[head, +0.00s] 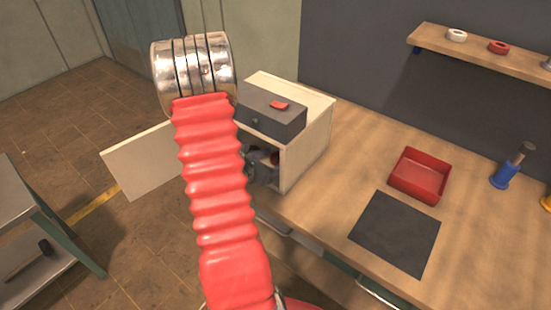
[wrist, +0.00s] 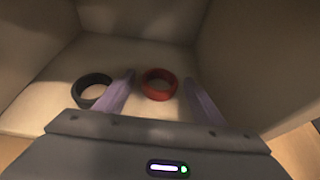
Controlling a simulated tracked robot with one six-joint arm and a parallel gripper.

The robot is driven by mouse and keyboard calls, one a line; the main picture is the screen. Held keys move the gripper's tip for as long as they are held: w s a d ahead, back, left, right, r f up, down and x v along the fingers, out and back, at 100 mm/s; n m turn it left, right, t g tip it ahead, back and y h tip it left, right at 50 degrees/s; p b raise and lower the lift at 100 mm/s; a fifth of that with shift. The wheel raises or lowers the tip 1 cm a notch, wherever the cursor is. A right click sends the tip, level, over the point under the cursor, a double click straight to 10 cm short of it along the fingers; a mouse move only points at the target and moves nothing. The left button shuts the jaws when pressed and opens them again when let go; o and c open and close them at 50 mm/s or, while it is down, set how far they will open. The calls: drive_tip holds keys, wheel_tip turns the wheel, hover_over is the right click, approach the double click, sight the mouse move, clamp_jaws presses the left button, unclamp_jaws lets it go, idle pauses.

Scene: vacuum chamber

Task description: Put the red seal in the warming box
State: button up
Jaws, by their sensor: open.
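The warming box appears to be the cream box (head: 311,139) on the bench, with its door (head: 140,160) swung open to the left. In the wrist view a red seal (wrist: 159,94) lies flat on the floor of a cream box (wrist: 150,54). My gripper (wrist: 160,79) is open inside it, one finger on each side of the red seal, with visible gaps. In the head view my gripper (head: 260,165) is at the box opening, mostly hidden by my red arm. A black ring (wrist: 92,89) lies left of the left finger.
A dark grey unit (head: 270,118) with a red part on it sits on the box. A shelf holds a white ring (head: 457,35) and another red ring (head: 498,47). A red tray (head: 419,176), a dark mat (head: 395,233) and a blue-based tool (head: 505,174) are on the bench.

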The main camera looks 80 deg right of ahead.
drive_tip(key=v, duration=1.2)
drive_tip(key=shift+r, duration=0.2)
idle(0.6)
drive_tip(key=w+a+r+m+t+y, duration=0.3)
drive_tip(key=a+r, duration=0.3)
drive_tip(key=a, duration=0.8)
drive_tip(key=w+a+r+m+t+y, duration=0.4)
drive_tip(key=w+a+r+m+y, duration=0.1)
drive_tip(key=a, duration=1)
drive_tip(key=w+a+r+m+t+y, duration=0.4)
drive_tip(key=a+r, duration=0.4)
drive_tip(key=a, duration=0.7)
drive_tip(key=shift+w+a+m+y, duration=0.2)
drive_tip(key=shift+w+m+y, duration=0.1)
drive_tip(key=shift+w+m, duration=0.5)
